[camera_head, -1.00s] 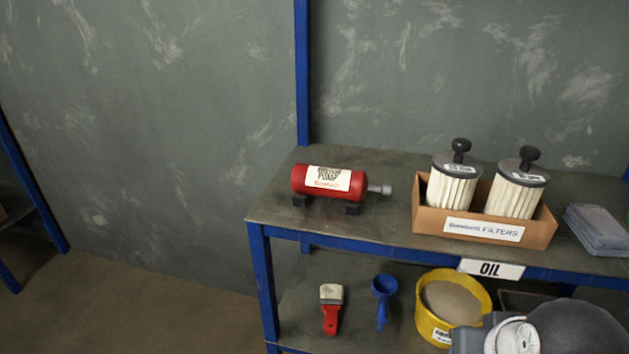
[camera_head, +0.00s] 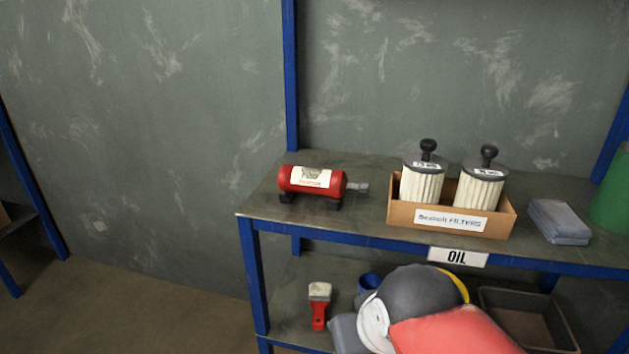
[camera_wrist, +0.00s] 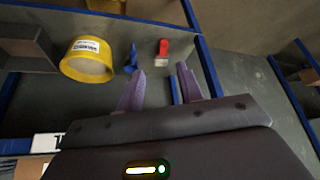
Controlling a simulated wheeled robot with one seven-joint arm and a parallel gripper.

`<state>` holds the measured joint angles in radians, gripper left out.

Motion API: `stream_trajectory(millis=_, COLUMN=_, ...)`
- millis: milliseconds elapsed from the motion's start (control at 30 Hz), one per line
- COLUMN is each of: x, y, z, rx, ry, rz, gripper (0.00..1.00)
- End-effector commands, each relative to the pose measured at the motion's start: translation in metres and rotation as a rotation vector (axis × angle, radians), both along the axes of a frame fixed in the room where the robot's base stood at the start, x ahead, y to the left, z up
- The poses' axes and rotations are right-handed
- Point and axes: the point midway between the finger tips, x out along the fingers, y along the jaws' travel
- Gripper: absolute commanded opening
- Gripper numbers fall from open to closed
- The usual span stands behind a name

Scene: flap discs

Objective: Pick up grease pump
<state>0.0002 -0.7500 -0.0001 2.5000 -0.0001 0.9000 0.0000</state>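The grease pump (camera_head: 311,179) is a red cylinder with a pale label and a grey nozzle on its right end. It lies on black feet on the upper shelf (camera_head: 262,206), near the left end. My gripper is not visible in the head view; part of my arm shows low in that view, right of the pump. In the wrist view my gripper (camera_wrist: 160,92) shows two purplish fingers spread apart with nothing between them. The pump cannot be made out in the wrist view.
A cardboard box (camera_head: 449,219) holds two white filters right of the pump. Folded blue cloths (camera_head: 559,222) and a green object (camera_head: 611,195) stand farther right. A red brush (camera_head: 319,305) and a yellow bucket (camera_wrist: 88,60) are on the lower shelf. Blue posts (camera_head: 290,75) frame the rack.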

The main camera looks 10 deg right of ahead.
Motion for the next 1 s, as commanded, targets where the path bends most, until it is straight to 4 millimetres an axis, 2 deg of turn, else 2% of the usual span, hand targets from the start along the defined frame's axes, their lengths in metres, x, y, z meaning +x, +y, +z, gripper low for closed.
stream_trajectory(millis=33, x=0.0, y=0.0, z=0.0, rx=0.001, ry=0.0, rz=-0.002, gripper=0.43)
stream_trajectory(millis=167, x=0.012, y=0.001, z=0.016, rx=0.053, ry=0.011, rz=-0.084, gripper=0.6)
stream_trajectory(millis=267, x=0.037, y=0.002, z=0.046, rx=0.164, ry=0.034, rz=-0.265, gripper=0.73)
stream_trajectory(millis=300, x=0.05, y=0.003, z=0.061, rx=0.224, ry=0.05, rz=-0.364, gripper=0.77)
stream_trajectory(millis=500, x=0.131, y=0.004, z=0.131, rx=0.553, ry=0.153, rz=-0.931, gripper=0.77)
stream_trajectory(millis=633, x=0.183, y=0.002, z=0.164, rx=0.74, ry=0.235, rz=-1.288, gripper=0.77)
stream_trajectory(millis=800, x=0.231, y=-0.004, z=0.187, rx=0.9, ry=0.332, rz=-1.644, gripper=0.77)
stream_trajectory(millis=900, x=0.247, y=-0.006, z=0.194, rx=0.949, ry=0.368, rz=-1.764, gripper=0.77)
stream_trajectory(millis=1000, x=0.254, y=-0.006, z=0.194, rx=0.971, ry=0.385, rz=-1.824, gripper=0.77)
